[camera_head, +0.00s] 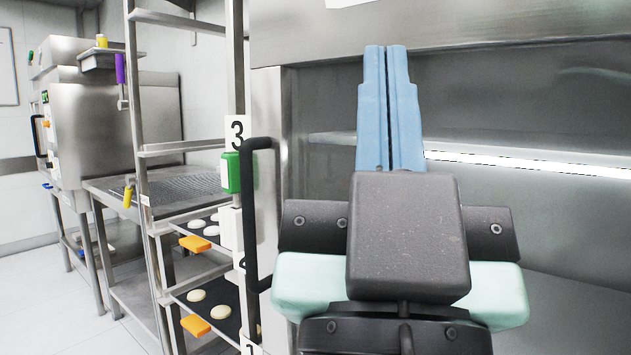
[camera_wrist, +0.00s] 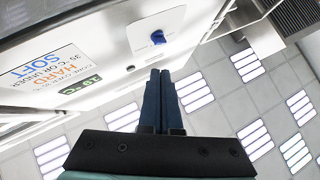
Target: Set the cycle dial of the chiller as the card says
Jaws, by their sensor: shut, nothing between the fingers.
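The blue cycle dial (camera_wrist: 158,38) sits on a white plate on the chiller's panel in the wrist view; its setting cannot be read. The card (camera_wrist: 48,66) appears upside down left of the dial, with "HARD" in orange, "SOFT" in blue and smaller text hard to read. A green temperature display (camera_wrist: 80,88) is beside it. My gripper (camera_head: 386,48) is shut and empty, its blue fingers pointing up in front of the chiller. In the wrist view my fingertips (camera_wrist: 160,72) appear just below the dial, apart from it. The head view does not show the dial.
The steel chiller front (camera_head: 450,40) spans the right, with a recess below it. A black vertical handle (camera_head: 252,215) is left of my gripper. A rack (camera_head: 150,150) with trays of dough rounds stands further left, and a steel machine (camera_head: 90,120) behind it.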

